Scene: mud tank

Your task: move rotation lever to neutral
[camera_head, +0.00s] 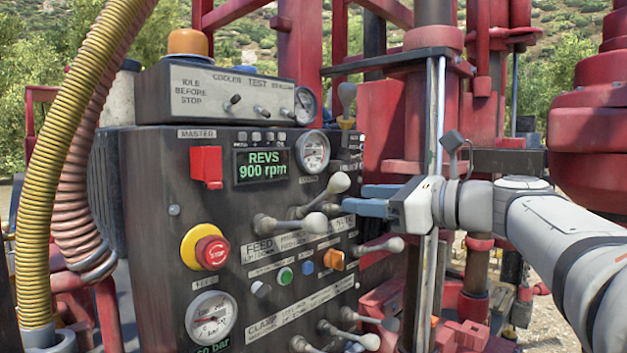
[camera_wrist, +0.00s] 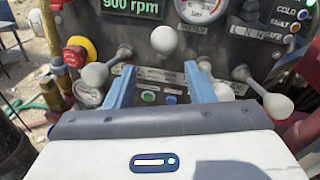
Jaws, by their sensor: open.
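The black control panel (camera_head: 230,300) carries several levers with pale round knobs; I cannot read which label says rotation. In the head view, an upper knob (camera_head: 338,182) and a knob by the FEED label (camera_head: 314,223) lie left of my gripper (camera_head: 364,199). Another knob (camera_head: 394,245) sits below it. My gripper is open and empty, with blue fingers pointing at the panel. In the wrist view, one knob (camera_wrist: 163,39) shows beyond and between the fingertips. A second knob (camera_wrist: 224,90) is beside the right finger, and a third (camera_wrist: 278,105) farther right.
A red stop button (camera_head: 211,252), a red master switch (camera_head: 206,167) and an orange switch (camera_head: 334,259) stick out from the panel. More levers (camera_head: 368,341) stand low on it. A red mast (camera_head: 390,120) rises behind my gripper. Hoses (camera_head: 50,190) hang at the left.

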